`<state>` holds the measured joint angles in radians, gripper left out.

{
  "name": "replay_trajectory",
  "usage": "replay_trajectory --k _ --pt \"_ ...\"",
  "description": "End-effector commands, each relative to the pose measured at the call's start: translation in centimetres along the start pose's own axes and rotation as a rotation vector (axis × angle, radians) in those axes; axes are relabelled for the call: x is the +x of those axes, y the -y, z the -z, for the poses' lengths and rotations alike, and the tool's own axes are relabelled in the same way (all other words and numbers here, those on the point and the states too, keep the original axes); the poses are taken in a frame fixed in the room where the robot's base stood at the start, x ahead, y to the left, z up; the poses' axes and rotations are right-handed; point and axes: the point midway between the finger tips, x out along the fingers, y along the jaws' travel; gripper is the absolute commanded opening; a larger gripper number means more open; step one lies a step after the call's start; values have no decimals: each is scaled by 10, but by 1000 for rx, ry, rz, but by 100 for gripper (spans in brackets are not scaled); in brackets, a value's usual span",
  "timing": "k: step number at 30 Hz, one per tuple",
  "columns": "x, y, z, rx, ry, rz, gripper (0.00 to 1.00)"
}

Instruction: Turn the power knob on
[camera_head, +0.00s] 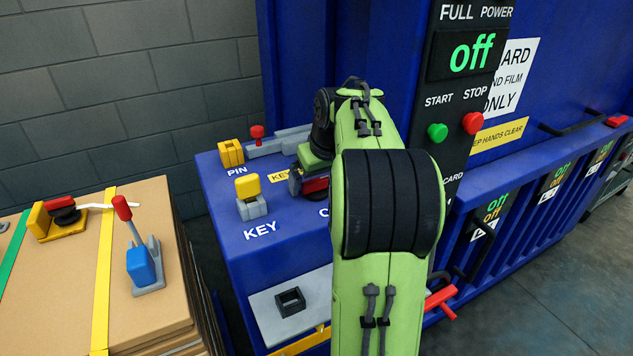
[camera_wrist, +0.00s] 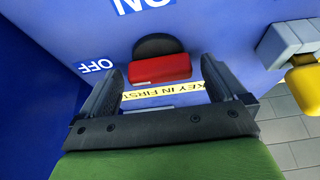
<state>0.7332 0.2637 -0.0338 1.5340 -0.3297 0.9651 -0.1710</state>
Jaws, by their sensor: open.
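The power knob (camera_wrist: 160,66) shows in the wrist view as a red grip on a black round base, set on the blue panel between the "ON" and "OFF" labels. The red grip also shows in the head view (camera_head: 316,184), partly hidden by my arm. My gripper (camera_wrist: 163,72) is open, with one finger on each side of the red grip. Gaps show between the fingers and the grip, and I cannot tell whether either touches it. The power display (camera_head: 472,52) reads "off" in green.
A yellow key in a grey holder (camera_head: 250,196) stands left of my gripper, beside a yellow pin block (camera_head: 231,153). Green start (camera_head: 437,132) and red stop (camera_head: 473,123) buttons are on the black panel. Cardboard stacks (camera_head: 150,290) stand at the left.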

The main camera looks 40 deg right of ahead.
Motion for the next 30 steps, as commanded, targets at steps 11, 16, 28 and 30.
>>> replay_trajectory --k 11,16,28,30 --pt "-1 0 0 0 0 0 60" --pt "-1 0 0 0 0 0 42" --pt "-1 2 0 103 2 -42 42" --pt "-2 2 1 148 1 -61 42"
